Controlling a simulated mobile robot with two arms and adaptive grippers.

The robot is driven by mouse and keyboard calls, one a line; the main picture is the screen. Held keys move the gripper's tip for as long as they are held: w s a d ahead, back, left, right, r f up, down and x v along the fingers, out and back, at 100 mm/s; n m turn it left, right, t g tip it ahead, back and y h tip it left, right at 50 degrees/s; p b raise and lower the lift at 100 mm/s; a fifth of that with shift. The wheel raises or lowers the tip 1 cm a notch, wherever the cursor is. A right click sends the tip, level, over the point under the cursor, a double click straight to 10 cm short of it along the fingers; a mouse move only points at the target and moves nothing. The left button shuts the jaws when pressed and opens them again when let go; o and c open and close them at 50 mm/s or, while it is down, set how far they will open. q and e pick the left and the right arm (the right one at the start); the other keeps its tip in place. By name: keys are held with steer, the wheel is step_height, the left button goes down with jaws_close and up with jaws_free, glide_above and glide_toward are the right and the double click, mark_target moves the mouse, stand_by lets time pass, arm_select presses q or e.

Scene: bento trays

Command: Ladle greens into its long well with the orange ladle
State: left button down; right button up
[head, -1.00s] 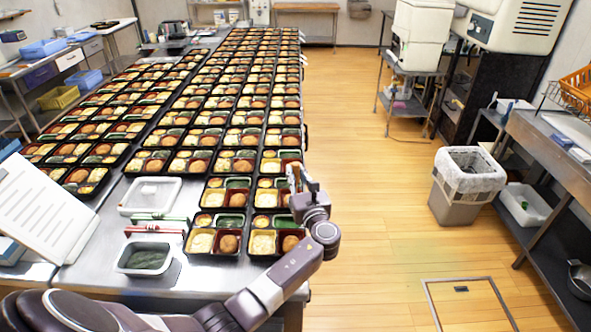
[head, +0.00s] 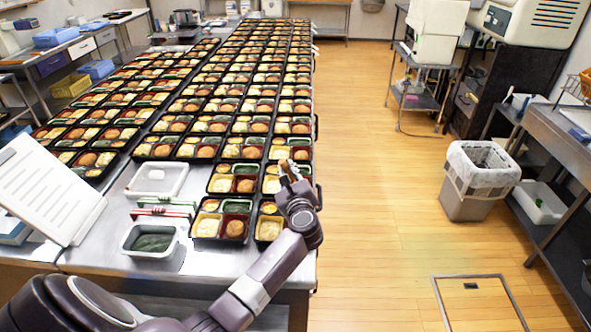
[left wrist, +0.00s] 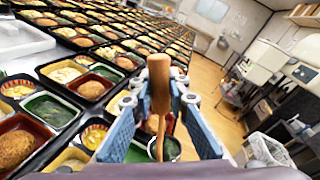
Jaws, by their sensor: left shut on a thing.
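My left gripper (head: 287,168) is over the right edge of the nearest bento trays. In the left wrist view its two blue fingers (left wrist: 160,115) are shut on the brown-orange handle (left wrist: 159,85) of the ladle. The ladle's bowl (left wrist: 166,149) shows partly between the fingers, with something green in it. A white bin of greens (head: 152,243) stands at the table's front left. The long wells of nearby trays hold dark greens, as in one tray in the left wrist view (left wrist: 50,109). My arm hides part of the front right tray (head: 268,229). My right gripper is not in view.
Red and green handled utensils (head: 165,211) lie behind the greens bin. A white tub (head: 157,180) stands farther back. A white sheet on a stand (head: 48,192) is at left. Rows of filled trays cover most of the table. Open floor lies right of the table.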

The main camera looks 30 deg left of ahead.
arm_select(q)
steer(key=shift+s+a+f+n+h+b, duration=0.45)
steer(key=shift+s+a+f+n, duration=0.25)
steer(key=shift+a+f+n, duration=0.5)
steer(key=shift+s+a+f+n+h+b, duration=0.6)
steer(key=shift+a+f+n, duration=0.35)
steer(key=shift+f+n, duration=0.45)
steer(key=shift+s+a+f+n+h+b, duration=0.35)
steer(key=shift+s+a+f+n, duration=0.4)
steer(key=shift+a+f+n, duration=0.45)
steer(key=shift+d+t, duration=0.1)
steer(key=shift+t, duration=0.2)
